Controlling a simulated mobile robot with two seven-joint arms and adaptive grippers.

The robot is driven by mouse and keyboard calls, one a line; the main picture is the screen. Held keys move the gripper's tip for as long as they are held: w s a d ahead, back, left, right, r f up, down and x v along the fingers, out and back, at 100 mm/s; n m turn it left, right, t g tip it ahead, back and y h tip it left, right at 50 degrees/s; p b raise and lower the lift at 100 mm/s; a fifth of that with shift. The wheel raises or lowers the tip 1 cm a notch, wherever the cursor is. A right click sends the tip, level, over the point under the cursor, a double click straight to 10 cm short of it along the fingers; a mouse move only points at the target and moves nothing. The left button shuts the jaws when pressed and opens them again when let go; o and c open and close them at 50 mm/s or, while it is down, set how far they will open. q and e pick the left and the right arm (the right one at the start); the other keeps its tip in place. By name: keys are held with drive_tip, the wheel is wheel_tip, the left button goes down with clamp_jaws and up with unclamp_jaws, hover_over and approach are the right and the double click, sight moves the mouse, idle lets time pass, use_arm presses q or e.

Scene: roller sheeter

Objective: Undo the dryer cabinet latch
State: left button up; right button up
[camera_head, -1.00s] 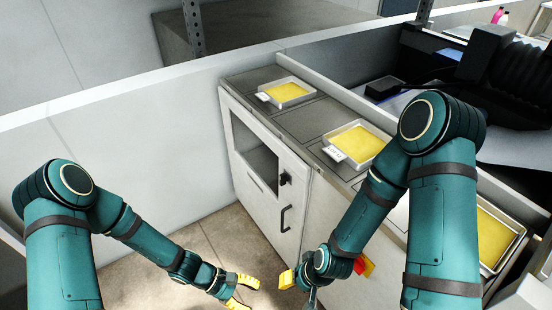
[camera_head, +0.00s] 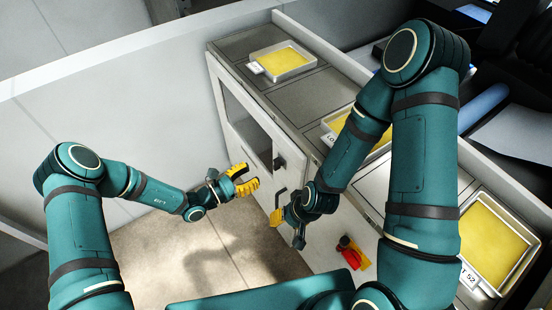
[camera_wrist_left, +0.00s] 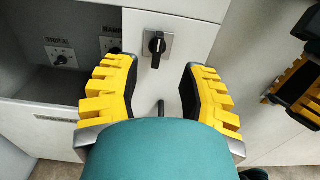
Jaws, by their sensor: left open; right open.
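The dryer cabinet (camera_head: 240,135) has a light front with a window opening. Its latch, a black knob on a square grey plate, is right of the window in the head view (camera_head: 279,162); in the left wrist view the knob (camera_wrist_left: 157,45) points roughly upright. My left gripper (camera_head: 249,177) is open and empty in front of the cabinet, left of the latch. In the left wrist view its yellow fingers (camera_wrist_left: 158,68) are spread, with the latch beyond and between them. My right gripper (camera_head: 286,228) is open, low beside the cabinet, partly covering the door handle (camera_head: 281,192).
Trays of yellow material (camera_head: 284,60) sit on the grey top. A red and yellow part (camera_head: 352,253) is on the front panel at lower right. Labelled dials (camera_wrist_left: 62,58) show inside the window. Floor (camera_head: 140,240) left of the cabinet is clear.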

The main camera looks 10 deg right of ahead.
sight(274, 162)
use_arm(q)
drive_tip(key=x, duration=1)
drive_tip(key=shift+w, duration=0.1)
clamp_jaws()
